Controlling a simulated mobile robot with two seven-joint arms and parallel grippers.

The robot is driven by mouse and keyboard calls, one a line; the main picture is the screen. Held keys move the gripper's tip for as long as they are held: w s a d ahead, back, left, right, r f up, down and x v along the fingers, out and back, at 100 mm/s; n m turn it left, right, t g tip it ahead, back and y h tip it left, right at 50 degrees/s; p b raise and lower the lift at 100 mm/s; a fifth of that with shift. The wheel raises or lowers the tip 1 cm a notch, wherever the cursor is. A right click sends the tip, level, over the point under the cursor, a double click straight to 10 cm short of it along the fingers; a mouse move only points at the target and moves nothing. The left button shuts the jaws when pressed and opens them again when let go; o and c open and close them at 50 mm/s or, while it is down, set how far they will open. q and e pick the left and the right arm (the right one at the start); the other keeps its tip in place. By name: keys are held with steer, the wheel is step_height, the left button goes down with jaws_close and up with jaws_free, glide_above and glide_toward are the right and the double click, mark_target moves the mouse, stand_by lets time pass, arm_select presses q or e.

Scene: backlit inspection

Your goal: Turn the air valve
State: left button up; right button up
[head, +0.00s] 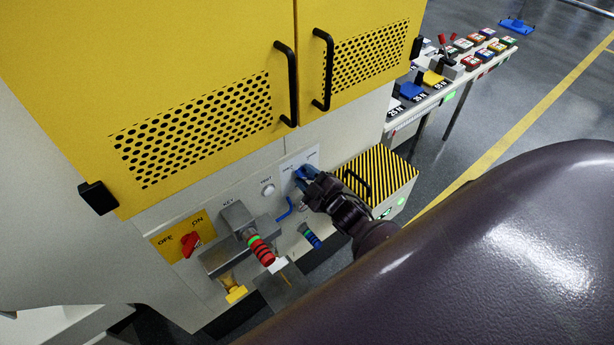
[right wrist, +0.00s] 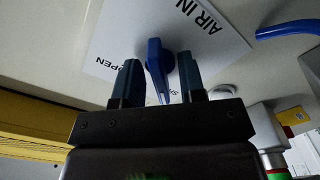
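The air valve has a blue lever handle (right wrist: 157,62) on a white label plate (right wrist: 110,40) marked "AIR IN" and "OPEN". In the right wrist view, the handle stands between the two fingers of my right gripper (right wrist: 160,82), with a narrow gap on each side. The gripper is open around the handle and does not appear to squeeze it. In the head view, my right gripper (head: 308,176) is at the label plate (head: 297,158) on the grey panel and hides most of the valve. My left gripper is not in view.
Left of the valve are a TEST button (head: 267,189), a grey KEY box (head: 238,216) and a red ON/OFF knob (head: 190,243). A blue hose (head: 285,209) lies just below. Yellow doors with black handles (head: 287,85) are above; a striped box (head: 385,170) stands to the right.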

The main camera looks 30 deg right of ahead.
steer(key=s, duration=1)
steer(key=shift+s+d+b, duration=0.3)
steer(key=shift+s+d, duration=0.1)
steer(key=shift+d, duration=0.05)
steer(key=s+a+f+m+g+h, duration=0.1)
steer(key=s+a+f+m+g, duration=0.2)
steer(key=s+m, duration=0.6)
steer(key=a+g, duration=0.2)
steer(key=g, duration=0.1)
steer(key=shift+s+a+f+h, duration=0.2)
steer(key=shift+s+h, duration=0.05)
steer(key=shift+h, duration=0.15)
